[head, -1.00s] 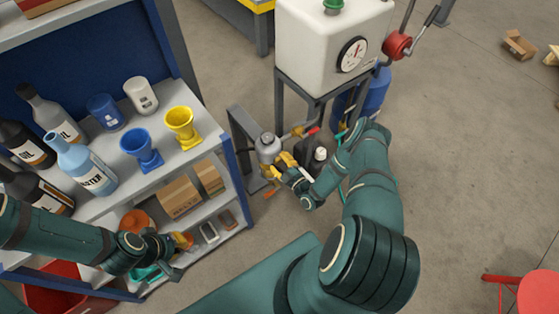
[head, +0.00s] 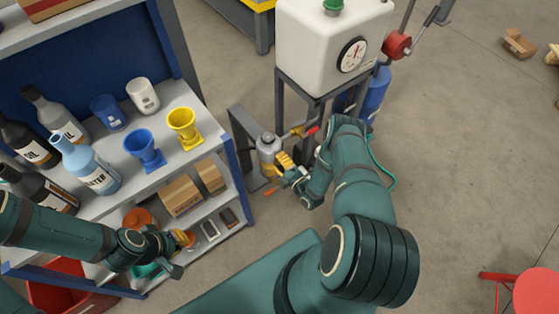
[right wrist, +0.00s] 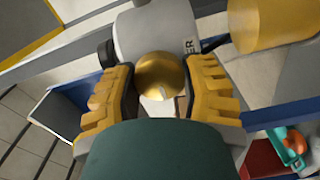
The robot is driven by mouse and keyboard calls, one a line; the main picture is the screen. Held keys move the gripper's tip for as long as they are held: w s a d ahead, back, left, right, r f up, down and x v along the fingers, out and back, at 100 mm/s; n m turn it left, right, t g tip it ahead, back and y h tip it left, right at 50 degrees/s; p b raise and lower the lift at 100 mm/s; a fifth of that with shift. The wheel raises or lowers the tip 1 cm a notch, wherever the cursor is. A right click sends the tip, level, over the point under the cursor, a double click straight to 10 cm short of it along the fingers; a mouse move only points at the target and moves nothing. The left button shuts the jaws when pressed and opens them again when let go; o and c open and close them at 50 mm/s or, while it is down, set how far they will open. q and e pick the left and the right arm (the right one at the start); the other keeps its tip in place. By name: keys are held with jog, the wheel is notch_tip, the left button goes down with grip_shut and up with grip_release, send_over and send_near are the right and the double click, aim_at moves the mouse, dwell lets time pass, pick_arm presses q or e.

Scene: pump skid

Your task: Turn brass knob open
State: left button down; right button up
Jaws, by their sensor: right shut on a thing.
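The brass knob (right wrist: 160,77) is a round golden ball in the right wrist view, in front of a grey cylindrical body with dark lettering. My right gripper (right wrist: 162,95) has its yellow ribbed fingers on either side of the knob, shut on it. In the head view the right gripper (head: 284,168) is at the grey cylinder (head: 268,146) beside the pump stand; the knob itself is hidden there. My left gripper (head: 184,250) is by the lower shelf at the left, and its finger opening is too small to tell.
A white tank (head: 325,45) with a dial gauge (head: 351,54) stands on a dark frame behind the cylinder. A shelf (head: 188,150) with bottles, funnels and cups is at the left. A red stool (head: 535,290) is at the lower right. The floor at the right is mostly clear.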

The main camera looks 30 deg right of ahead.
dwell(0.4)
jog(key=o, duration=1.2)
jog(key=s, duration=1.2)
jog(key=shift+d, duration=0.45)
jog(key=shift+w, duration=0.15)
